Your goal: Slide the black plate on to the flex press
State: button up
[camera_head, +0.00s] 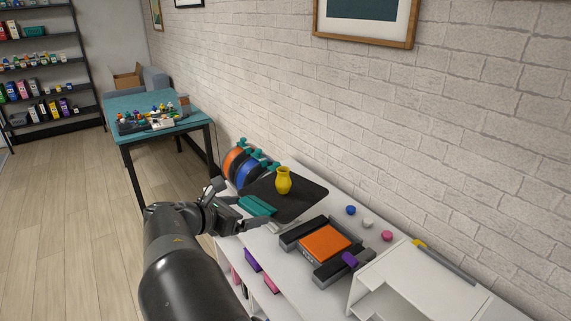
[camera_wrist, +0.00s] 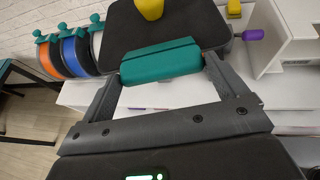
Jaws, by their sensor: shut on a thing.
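The black plate (camera_head: 310,203) lies flat over the left part of the white bench, with a yellow vase (camera_head: 283,181) upright on it. Its teal handle (camera_head: 257,206) faces me. My gripper (camera_head: 254,210) is shut on this handle; the wrist view shows the handle (camera_wrist: 160,62) between both fingers, with the plate (camera_wrist: 165,25) beyond. An orange block between dark jaws, which looks like the flex press (camera_head: 325,242), sits to the right of the plate, with a purple knob (camera_head: 350,258). I cannot tell whether the plate touches the bench.
Orange and blue spools (camera_head: 247,173) stand left of the plate by the wall. Small blue, white and pink discs (camera_head: 387,236) lie behind the press. A white open box (camera_head: 385,285) stands right of it. The brick wall runs close behind.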

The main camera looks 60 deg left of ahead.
notch_tip(320, 180, down, 18)
jog(key=s+d+m+h, duration=0.2)
jog(key=h, duration=0.1)
jog(key=shift+w+a+r+x, duration=0.1)
jog(key=shift+r+x, duration=0.15)
jog(key=shift+x, duration=2.1)
jog(key=shift+w+a+r+x, duration=0.15)
jog(key=shift+r+x, duration=0.1)
jog(key=shift+x, duration=2.1)
jog(key=shift+w+a+r+x, duration=0.1)
jog(key=shift+r+x, duration=0.15)
jog(key=shift+x, duration=2.15)
jog(key=o, duration=0.7)
jog(key=shift+f, duration=0.6)
jog(key=shift+s, duration=0.15)
